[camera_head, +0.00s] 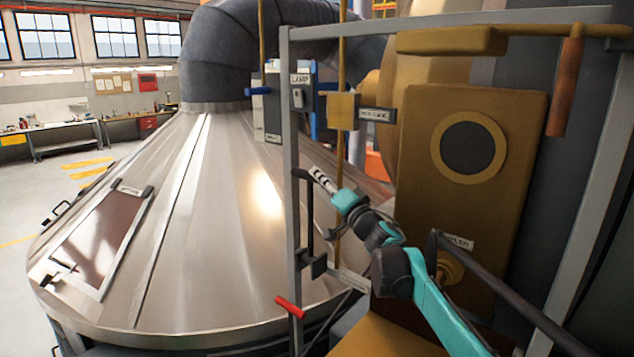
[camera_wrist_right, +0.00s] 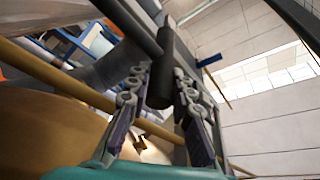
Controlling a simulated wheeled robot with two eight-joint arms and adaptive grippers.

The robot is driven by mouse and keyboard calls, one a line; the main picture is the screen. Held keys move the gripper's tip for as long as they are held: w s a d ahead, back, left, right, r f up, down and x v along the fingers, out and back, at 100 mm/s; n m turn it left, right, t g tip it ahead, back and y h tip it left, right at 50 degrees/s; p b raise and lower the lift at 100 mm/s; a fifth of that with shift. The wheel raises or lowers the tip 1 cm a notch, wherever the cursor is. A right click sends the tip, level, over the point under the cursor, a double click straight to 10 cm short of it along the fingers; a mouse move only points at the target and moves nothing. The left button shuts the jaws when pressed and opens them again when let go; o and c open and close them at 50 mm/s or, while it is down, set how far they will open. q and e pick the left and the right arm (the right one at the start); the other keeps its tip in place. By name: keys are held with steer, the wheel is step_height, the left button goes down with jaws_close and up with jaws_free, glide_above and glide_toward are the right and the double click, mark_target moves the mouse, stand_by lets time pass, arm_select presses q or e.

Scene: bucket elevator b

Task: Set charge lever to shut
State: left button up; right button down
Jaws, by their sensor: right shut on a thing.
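A dark lever (camera_head: 309,220) stands near upright beside a grey frame post, rising from a black block on that post. A small label plate by the block is too small to read, so I cannot confirm that this is the charge lever. My right gripper (camera_head: 318,178) is at the lever's upper end. In the wrist view, the black handle (camera_wrist_right: 160,75) lies between the two fingers of my right gripper (camera_wrist_right: 160,90), which are shut on it. The exact contact is partly hidden. My left gripper is not in view.
A grey frame post (camera_head: 294,130) stands left of my right arm. A red handle (camera_head: 290,307) sits low on it. A brown panel (camera_head: 470,190) with a round port and a dark rail (camera_head: 510,295) are close on the right. A large metal cone (camera_head: 215,220) fills the left.

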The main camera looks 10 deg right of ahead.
steer(key=shift+d, duration=0.15)
steer(key=c, duration=1.3)
jaws_free()
steer(key=shift+w+d, duration=0.1)
steer(key=shift+w, duration=0.05)
steer(key=shift+s+d+f, duration=0.1)
steer(key=shift+s+f, duration=0.05)
steer(key=shift+s, duration=0.35)
steer(key=v, duration=0.6)
steer(key=shift+s+d+f, duration=0.1)
steer(key=shift+s+f, duration=0.05)
steer(key=shift+s, duration=0.05)
